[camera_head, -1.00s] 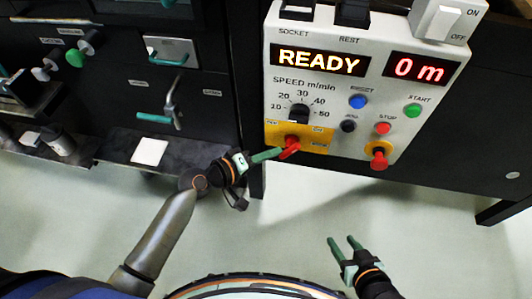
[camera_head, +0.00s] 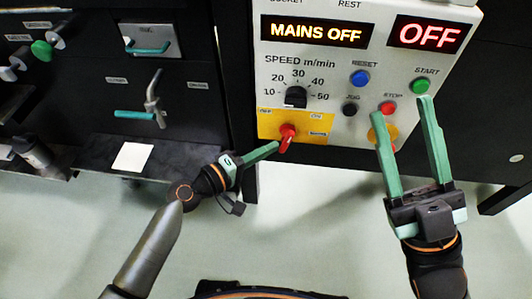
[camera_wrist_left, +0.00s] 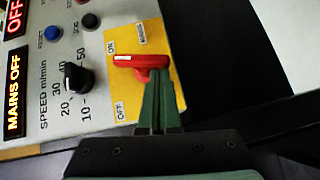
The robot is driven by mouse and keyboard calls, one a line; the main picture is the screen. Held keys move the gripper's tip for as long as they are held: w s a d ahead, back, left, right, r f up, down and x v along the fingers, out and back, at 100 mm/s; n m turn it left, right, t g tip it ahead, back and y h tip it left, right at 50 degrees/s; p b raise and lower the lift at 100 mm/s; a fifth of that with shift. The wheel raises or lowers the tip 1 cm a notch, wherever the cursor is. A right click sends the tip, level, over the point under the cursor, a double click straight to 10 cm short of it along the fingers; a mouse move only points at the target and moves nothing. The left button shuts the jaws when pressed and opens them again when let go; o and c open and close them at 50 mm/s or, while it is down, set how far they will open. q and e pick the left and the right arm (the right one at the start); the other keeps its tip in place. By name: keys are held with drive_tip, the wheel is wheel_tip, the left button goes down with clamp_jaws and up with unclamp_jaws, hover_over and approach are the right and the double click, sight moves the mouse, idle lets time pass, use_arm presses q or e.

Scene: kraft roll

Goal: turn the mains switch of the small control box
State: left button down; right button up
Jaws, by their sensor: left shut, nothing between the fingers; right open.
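The small control box (camera_head: 345,75) is a pale panel whose displays (camera_head: 316,32) read "MAINS OFF" and "OFF". Its red mains switch (camera_head: 287,137) sits on a yellow plate (camera_head: 316,128) at the lower left. In the left wrist view the switch handle (camera_wrist_left: 141,61) lies along the panel's up-down direction, its white-marked end close to the ON label. My left gripper (camera_head: 276,146) is shut and empty, its fingertips at the switch; whether they touch is unclear. My right gripper (camera_head: 400,106) is open and empty, in front of the panel's lower right, partly hiding a yellow-based button (camera_head: 391,131).
Blue (camera_head: 360,78), black, red (camera_head: 388,107) and green (camera_head: 420,86) buttons and a black speed knob (camera_head: 296,97) are on the panel. Dark cabinets with handles stand at left, with a white card (camera_head: 132,157) on a ledge. The pale floor below is clear.

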use_arm(q)
drive_tip(key=shift+s+d+f+n+t+h+b, duration=0.1)
drive_tip(key=shift+d+f+n+t+h+b, duration=0.4)
drive_tip(key=shift+b, duration=1.2)
drive_tip(key=shift+d+f+n+h+b, duration=0.1)
drive_tip(key=shift+d+f+b, duration=0.75)
drive_tip(key=shift+b, duration=0.8)
use_arm(e)
wheel_tip(320, 180, down, 8)
drive_tip(key=m, duration=0.1)
drive_tip(key=shift+w+a, duration=0.15)
drive_tip(key=shift+a, duration=0.2)
use_arm(q)
drive_tip(key=shift+d, duration=0.3)
